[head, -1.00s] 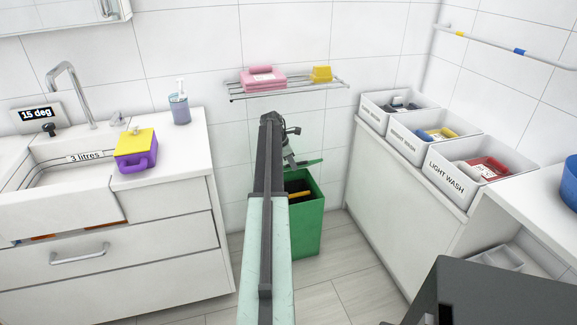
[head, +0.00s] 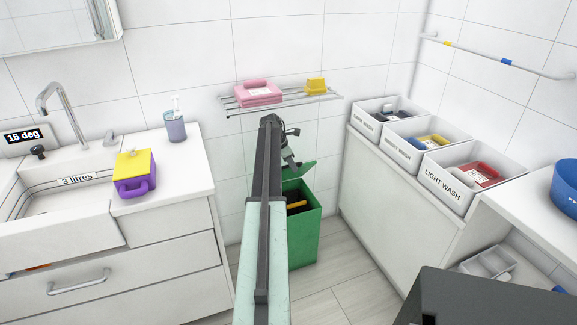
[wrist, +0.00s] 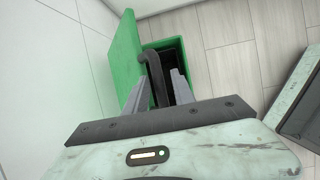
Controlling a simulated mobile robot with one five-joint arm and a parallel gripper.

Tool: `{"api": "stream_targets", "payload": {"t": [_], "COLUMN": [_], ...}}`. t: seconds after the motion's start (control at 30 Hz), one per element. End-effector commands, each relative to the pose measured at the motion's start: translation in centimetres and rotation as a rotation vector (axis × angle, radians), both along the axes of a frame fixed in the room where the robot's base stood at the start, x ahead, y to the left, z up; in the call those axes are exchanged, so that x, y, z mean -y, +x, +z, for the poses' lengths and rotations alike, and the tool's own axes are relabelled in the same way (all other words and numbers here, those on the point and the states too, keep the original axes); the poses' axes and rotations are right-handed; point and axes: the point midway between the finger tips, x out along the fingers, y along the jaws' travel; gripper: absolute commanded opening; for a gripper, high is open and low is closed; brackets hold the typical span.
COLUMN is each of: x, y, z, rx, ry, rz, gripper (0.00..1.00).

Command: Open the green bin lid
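The green bin (head: 305,235) stands on the floor by the back wall, right of the sink cabinet. Its green lid (head: 300,171) is tilted up, and the bin's mouth is partly open. In the wrist view the lid (wrist: 124,55) stands at left beside the dark opening of the bin (wrist: 170,45). My gripper (head: 290,165) is at the lid, partly hidden by my arm. In the wrist view a dark curved bar (wrist: 155,78) lies between the fingers of my gripper (wrist: 160,76); whether they clamp it is unclear. Something yellow (head: 297,205) shows inside the bin.
A wire shelf (head: 232,104) with pink and yellow items hangs above the bin. The sink cabinet (head: 170,245) is at left. A white counter (head: 390,200) with labelled wash boxes is at right. Bare floor (head: 345,275) lies right of the bin.

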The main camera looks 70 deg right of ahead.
Motion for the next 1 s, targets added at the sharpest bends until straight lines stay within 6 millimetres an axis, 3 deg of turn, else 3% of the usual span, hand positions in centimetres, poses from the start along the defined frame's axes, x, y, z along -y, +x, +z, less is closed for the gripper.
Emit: {"api": "stream_targets", "payload": {"t": [0.37, 0.8, 1.0], "x": [-0.3, -2.2, -2.5], "y": [0.8, 2.5, 2.9], "z": [0.3, 6.9, 7.3], "rx": [0.004, 0.003, 0.002], "ry": [0.003, 0.002, 0.002], "rz": [0.008, 0.009, 0.008], "gripper": [0.36, 0.36, 0.36]}}
